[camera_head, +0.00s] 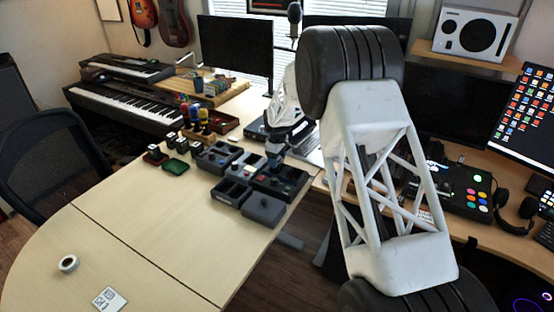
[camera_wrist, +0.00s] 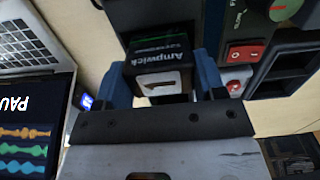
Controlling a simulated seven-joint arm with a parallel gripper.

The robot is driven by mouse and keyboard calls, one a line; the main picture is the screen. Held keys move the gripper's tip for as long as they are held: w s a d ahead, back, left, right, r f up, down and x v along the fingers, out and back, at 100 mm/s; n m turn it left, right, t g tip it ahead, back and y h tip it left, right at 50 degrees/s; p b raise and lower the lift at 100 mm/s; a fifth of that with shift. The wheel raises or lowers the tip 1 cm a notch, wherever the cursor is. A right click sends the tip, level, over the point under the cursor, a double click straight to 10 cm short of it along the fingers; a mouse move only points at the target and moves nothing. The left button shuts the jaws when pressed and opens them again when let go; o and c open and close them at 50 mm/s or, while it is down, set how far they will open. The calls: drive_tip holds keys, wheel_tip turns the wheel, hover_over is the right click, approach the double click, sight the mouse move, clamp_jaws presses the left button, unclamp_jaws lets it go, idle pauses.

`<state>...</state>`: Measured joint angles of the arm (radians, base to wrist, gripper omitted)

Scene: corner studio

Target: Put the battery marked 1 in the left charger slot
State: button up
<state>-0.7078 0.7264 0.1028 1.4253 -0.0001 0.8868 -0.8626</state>
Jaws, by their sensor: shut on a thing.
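My gripper (camera_wrist: 163,90) has blue fingers closed on the two sides of a dark battery (camera_wrist: 158,58) printed "Ampwick". Part of a white label shows on the battery's near face; I cannot read its number for sure. In the head view my gripper (camera_head: 273,150) is over the group of dark boxes on the table, and the battery is too small and hidden to make out. A black unit with open rectangular slots (camera_wrist: 291,66) lies right of the gripper in the wrist view. It may be the charger; its left part is cut off or hidden.
A red rocker switch (camera_wrist: 243,53) is beside the slots. Several grey boxes (camera_head: 232,192) stand close together near the table edge. A laptop (camera_wrist: 30,45) is left in the wrist view. The table's (camera_head: 150,235) front left is mostly clear, with a tape roll (camera_head: 68,263) and a card (camera_head: 109,299).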

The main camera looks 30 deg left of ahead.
drive_tip(key=shift+f, duration=0.55)
idle(0.9)
drive_tip(key=o, duration=0.8)
drive_tip(key=shift+f, duration=0.1)
drive_tip(key=shift+r, duration=5.5)
drive_tip(key=shift+d+r, duration=0.1)
